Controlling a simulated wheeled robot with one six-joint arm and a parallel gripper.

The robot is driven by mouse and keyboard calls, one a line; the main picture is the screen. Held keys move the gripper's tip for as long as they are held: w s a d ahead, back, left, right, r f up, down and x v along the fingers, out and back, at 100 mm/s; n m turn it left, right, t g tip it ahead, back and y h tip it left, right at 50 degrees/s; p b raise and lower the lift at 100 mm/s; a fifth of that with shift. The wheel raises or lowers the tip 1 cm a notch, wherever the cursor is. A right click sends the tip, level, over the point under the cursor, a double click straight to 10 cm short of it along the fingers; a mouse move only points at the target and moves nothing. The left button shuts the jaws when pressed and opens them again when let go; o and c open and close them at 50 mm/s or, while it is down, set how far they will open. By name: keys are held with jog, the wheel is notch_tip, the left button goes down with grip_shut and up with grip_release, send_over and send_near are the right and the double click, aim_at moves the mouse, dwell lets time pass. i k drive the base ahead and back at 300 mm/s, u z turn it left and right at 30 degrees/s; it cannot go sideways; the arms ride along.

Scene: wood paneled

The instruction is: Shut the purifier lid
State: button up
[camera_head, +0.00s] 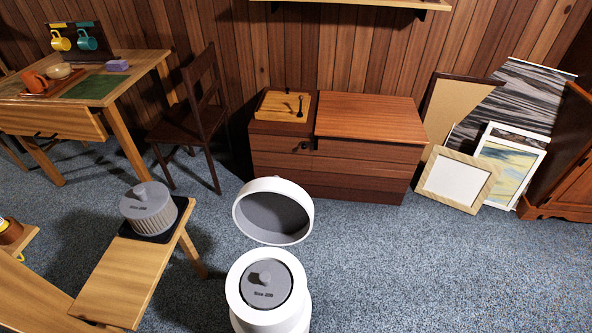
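The purifier (240,295) is a white round body standing on the blue carpet at the bottom centre, cut off by the lower edge. A grey round insert with a knob (266,284) sits in its open top. Its lid (242,212), a white round cap with a grey inside, stands raised and tilted behind the body, its hollow side facing me. A hinge between them is not clearly seen. My gripper does not show in this view.
A grey ribbed filter (148,212) sits on a dark tray on the low wooden table (125,275) at left. A brown cabinet (345,165) stands behind the lid, with a chair (196,115) beside it. Frames (457,180) lean at right. Carpet (420,270) right of the purifier is clear.

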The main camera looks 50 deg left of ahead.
aim_at(276, 211)
jog(key=i, duration=1.15)
jog(key=u, duration=2.05)
